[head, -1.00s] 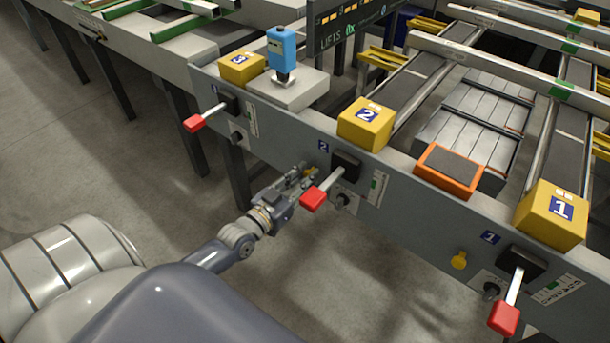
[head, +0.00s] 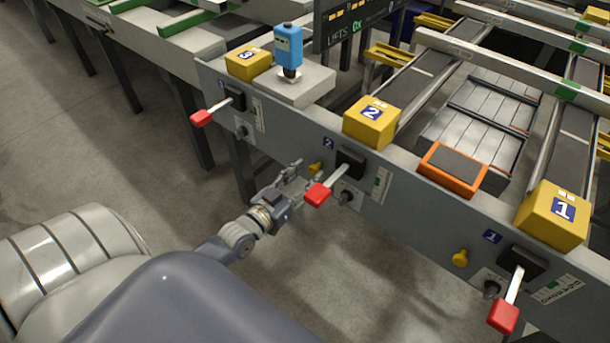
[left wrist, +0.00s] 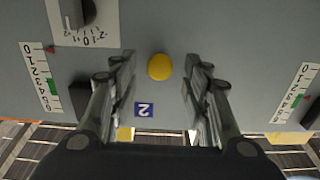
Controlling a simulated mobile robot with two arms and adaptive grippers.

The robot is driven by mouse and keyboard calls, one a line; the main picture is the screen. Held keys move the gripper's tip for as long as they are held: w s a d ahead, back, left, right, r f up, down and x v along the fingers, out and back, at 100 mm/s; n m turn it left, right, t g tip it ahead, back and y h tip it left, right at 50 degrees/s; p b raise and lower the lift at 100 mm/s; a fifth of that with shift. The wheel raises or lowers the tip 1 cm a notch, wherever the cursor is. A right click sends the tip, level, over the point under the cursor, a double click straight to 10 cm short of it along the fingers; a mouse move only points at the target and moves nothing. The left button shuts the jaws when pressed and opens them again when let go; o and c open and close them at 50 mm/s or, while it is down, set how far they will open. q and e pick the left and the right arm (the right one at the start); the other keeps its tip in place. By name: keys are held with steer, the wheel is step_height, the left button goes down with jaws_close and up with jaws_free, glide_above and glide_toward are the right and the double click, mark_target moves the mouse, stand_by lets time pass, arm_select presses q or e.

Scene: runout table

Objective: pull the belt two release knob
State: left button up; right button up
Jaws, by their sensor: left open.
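The belt two release knob is a small round yellow knob (head: 315,168) on the grey front panel, beside the blue "2" label and left of the belt two lever. In the left wrist view the yellow knob (left wrist: 159,67) lies between my two open fingers, near fingertip level, with a gap on both sides. My left gripper (head: 304,177) is open and empty, just in front of the panel by the knob. I cannot tell the exact distance to the panel. My right gripper is not in view.
The red-handled lever (head: 318,193) with its black block stands close to the right of my left fingers. A dark dial (left wrist: 80,12) shows in the wrist view. Another yellow knob (head: 460,258) sits by belt one. The floor in front of the panel is clear.

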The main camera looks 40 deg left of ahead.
arm_select(q)
steer(key=s, duration=1.2)
steer(key=shift+a, duration=0.45)
steer(key=shift+f, duration=0.1)
steer(key=s+d+f+g, duration=0.1)
steer(key=d+f+g, duration=0.25)
steer(key=f, duration=0.55)
steer(key=s+d+f+g, duration=0.2)
steer(key=f+g, duration=0.2)
steer(key=f, duration=0.5)
steer(key=s+d+f+m+g+y, duration=0.1)
steer(key=s+d+f+g, duration=0.35)
steer(key=f, duration=0.25)
steer(key=s+d+f+g, duration=0.3)
steer(key=s+f, duration=0.2)
steer(key=f, duration=0.1)
steer(key=s+a+g+p, duration=0.2)
steer(key=s+a+p, duration=0.1)
steer(key=s+p, duration=1.3)
steer(key=shift+s+f+m, duration=0.2)
steer(key=shift+s+m, duration=0.1)
steer(key=shift+s, duration=0.5)
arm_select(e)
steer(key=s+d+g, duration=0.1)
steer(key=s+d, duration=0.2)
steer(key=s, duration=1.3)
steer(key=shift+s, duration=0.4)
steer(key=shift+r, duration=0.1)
